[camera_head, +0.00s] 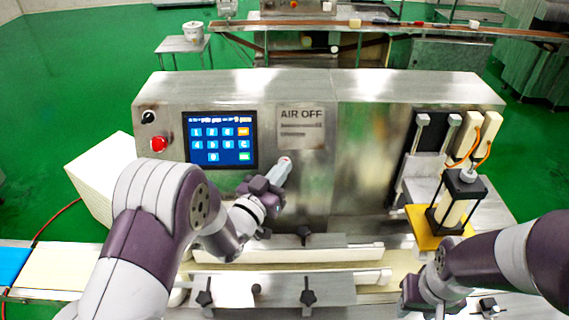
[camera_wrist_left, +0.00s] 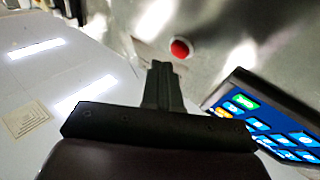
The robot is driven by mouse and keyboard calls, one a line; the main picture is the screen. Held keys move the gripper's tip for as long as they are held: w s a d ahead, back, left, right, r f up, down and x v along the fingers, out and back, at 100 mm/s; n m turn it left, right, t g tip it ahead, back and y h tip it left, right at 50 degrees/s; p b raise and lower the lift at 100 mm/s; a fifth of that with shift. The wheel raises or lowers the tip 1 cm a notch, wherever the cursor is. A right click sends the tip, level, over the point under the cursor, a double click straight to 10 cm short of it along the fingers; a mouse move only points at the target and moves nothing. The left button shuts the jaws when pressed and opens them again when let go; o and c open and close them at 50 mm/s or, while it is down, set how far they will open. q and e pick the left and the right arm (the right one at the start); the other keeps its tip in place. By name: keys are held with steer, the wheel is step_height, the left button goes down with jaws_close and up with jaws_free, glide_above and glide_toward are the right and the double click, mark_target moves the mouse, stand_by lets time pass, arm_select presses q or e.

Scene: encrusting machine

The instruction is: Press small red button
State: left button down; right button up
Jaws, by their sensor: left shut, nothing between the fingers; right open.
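The small red button (camera_wrist_left: 180,49) sits on the bare metal panel in the left wrist view, just beyond my left fingertips (camera_wrist_left: 162,68). In the head view only a small reddish spot of the small red button (camera_head: 286,159) shows at the tip of my left gripper (camera_head: 284,168), below the AIR OFF label. My left gripper is shut and empty, pointing at the panel to the right of the touchscreen. I cannot tell whether it touches the button. My right gripper (camera_head: 408,292) is low at the right, partly hidden by its arm, open and away from the panel.
The touchscreen (camera_head: 221,138) is left of my left gripper. A larger red button (camera_head: 158,144) and a black knob (camera_head: 148,117) are at the panel's left end. A clear-sided hopper unit (camera_head: 459,203) stands above my right gripper. Metal rails (camera_head: 290,254) run below the panel.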

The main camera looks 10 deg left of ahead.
stand_by(0.4)
arm_select(q)
steer(key=shift+w+a+f+b, duration=0.1)
steer(key=shift+w+f+b, duration=0.1)
steer(key=shift+w+b, duration=0.2)
steer(key=shift+w+f+b, duration=0.15)
steer(key=shift+w+b, duration=0.15)
steer(key=shift+b, duration=0.05)
stand_by(0.6)
steer(key=shift+s, duration=0.1)
steer(key=shift+s+r+p, duration=0.3)
steer(key=shift+s, duration=0.3)
steer(key=shift+s+d+r+p, duration=0.2)
steer(key=shift+s+r+p, duration=0.2)
steer(key=shift+s, duration=0.35)
steer(key=shift+s+d+r+p, duration=0.15)
steer(key=shift+s+r+p, duration=0.2)
steer(key=shift+s, duration=0.35)
steer(key=shift+s+d+r+p, duration=0.2)
steer(key=shift+s+r+p, duration=0.2)
steer(key=shift+s, duration=0.35)
